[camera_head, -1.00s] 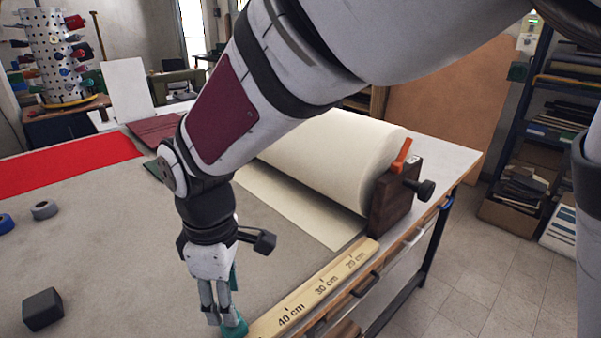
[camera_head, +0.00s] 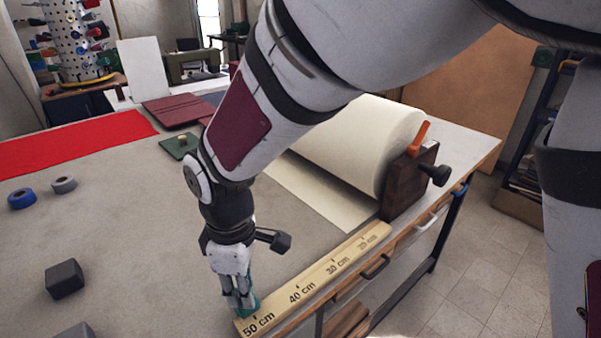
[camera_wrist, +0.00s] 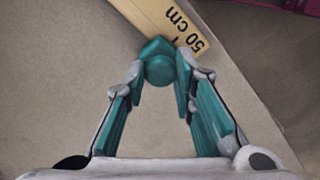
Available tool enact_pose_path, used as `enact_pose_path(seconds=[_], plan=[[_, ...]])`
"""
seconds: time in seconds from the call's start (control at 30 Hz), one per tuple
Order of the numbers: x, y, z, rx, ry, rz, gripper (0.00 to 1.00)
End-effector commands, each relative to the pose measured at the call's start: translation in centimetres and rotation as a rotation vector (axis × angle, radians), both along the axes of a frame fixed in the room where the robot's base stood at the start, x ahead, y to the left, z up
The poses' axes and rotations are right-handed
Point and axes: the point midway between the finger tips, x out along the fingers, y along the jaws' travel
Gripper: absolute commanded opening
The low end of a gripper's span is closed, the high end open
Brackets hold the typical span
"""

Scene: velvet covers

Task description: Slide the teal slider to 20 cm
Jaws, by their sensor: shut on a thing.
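The wooden ruler (camera_head: 330,270) lies along the table's front edge, with marks reading 50, 40, 30 and 20 cm from near left to far right. The teal slider (camera_head: 252,300) is at the near end, beside the 50 cm mark. In the wrist view, the slider's round knob (camera_wrist: 160,70) sits between the two fingertips, and its pointed base reaches the ruler's edge by "50 cm". My gripper (camera_head: 239,300) points down and is shut on the slider; its teal-padded fingers also show in the wrist view (camera_wrist: 159,78). The fingers partly hide the slider in the head view.
A cream fabric roll (camera_head: 355,140) on a dark wooden stand (camera_head: 408,182) with a black knob rises beyond the ruler's 20 cm end. A dark block (camera_head: 64,278) and blue (camera_head: 21,198) and grey (camera_head: 64,184) tape rolls lie left. Drawer handles line the front edge.

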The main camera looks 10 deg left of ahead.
Motion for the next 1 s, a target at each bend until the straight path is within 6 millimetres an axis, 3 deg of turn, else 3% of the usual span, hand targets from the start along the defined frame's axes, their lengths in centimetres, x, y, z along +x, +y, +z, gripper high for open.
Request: enact_pose_path(seconds=[0.17, 0.37, 1.0], plan=[[0.4, -0.3, 0.0, -0.001, 0.0, -0.002, 0.0], [2.7, -2.3, -0.1, -0.001, 0.0, -0.008, 0.0], [17.9, -15.4, -0.1, -0.001, 0.0, -0.007, 0.0]])
